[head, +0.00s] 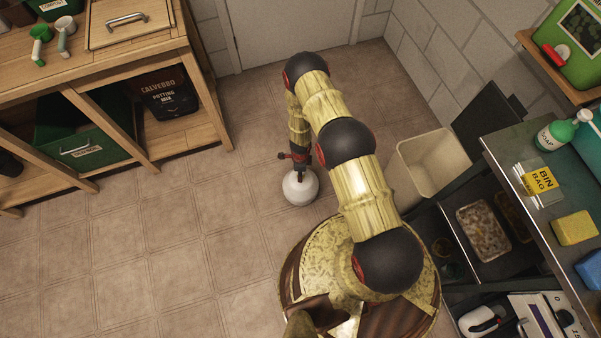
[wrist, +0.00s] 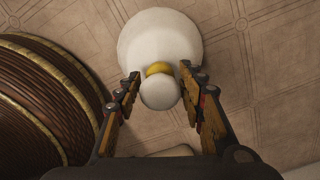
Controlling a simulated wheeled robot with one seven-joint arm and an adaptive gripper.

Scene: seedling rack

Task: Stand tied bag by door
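The tied bag (head: 300,188) is a round white bundle, seemingly standing on the tiled floor close to my round base. In the wrist view the bag (wrist: 158,38) has a yellow tie (wrist: 160,69) below a white knotted top (wrist: 160,93). My gripper (wrist: 161,76) is open, with one finger on each side of the tied neck. A small gap seems to show between the fingers and the neck. In the head view my gripper (head: 299,172) points down over the bag and hides part of its top. The door (head: 290,30) is at the top of the head view.
A wooden bench (head: 130,65) with a potting mix sack (head: 163,95) and green crate (head: 85,140) stands left. A cream bin (head: 430,165) stands right, beside a grey counter (head: 510,140) with a bin bag packet (head: 540,180). The floor between bag and door looks clear apart from my arm overhead.

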